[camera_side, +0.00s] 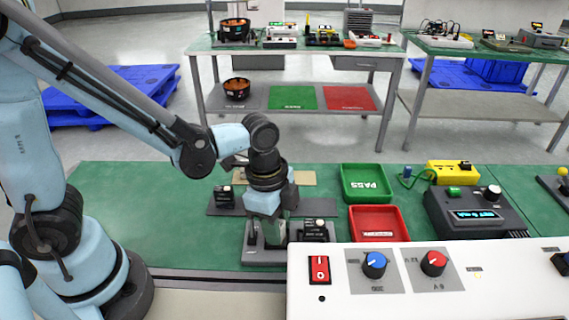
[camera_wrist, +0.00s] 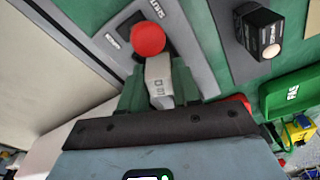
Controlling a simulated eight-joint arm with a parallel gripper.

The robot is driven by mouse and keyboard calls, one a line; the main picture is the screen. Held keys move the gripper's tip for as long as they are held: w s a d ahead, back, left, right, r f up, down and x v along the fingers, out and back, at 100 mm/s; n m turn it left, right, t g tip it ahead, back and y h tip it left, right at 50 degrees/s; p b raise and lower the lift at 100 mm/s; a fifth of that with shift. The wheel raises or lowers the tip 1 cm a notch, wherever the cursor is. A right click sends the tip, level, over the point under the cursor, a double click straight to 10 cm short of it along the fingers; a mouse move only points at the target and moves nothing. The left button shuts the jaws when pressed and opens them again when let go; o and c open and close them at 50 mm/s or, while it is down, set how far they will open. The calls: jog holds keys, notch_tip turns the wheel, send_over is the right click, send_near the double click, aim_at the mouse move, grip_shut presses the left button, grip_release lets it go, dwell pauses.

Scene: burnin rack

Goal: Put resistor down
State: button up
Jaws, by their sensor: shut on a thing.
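A light grey block with dark markings, which I take as the resistor (camera_wrist: 159,72), sits between the green fingers of my gripper (camera_wrist: 160,88) in the wrist view. My gripper is shut on it. In the side view my gripper (camera_side: 274,230) points down, low over a grey fixture plate (camera_side: 262,258). The resistor cannot be made out there. In the wrist view a red round knob (camera_wrist: 148,38) lies just beyond the resistor, above a grey plate (camera_wrist: 186,40) with white lettering. Whether the resistor touches the plate, I cannot tell.
A dark block with a pale round end (camera_wrist: 262,32) stands beside the plate. A green PASS tray (camera_side: 364,170) and a red tray (camera_side: 378,237) lie to the right of my gripper. A white control panel (camera_side: 440,295) fills the front right. Green mat (camera_side: 130,200) is clear at left.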

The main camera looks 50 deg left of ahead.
jog(key=shift+f, duration=0.25)
jog(key=o, duration=1)
jog(key=shift+o, duration=0.2)
notch_tip(320, 180, up, 12)
jog(key=a, duration=0.1)
jog(key=a+n+t+y, duration=0.1)
jog(key=a+n+t, duration=0.5)
jog(key=a+n, duration=0.4)
jog(key=shift+s+a+f+n+t, duration=0.15)
jog(key=shift+s+f+n+t, duration=0.2)
jog(key=shift+n, duration=1.35)
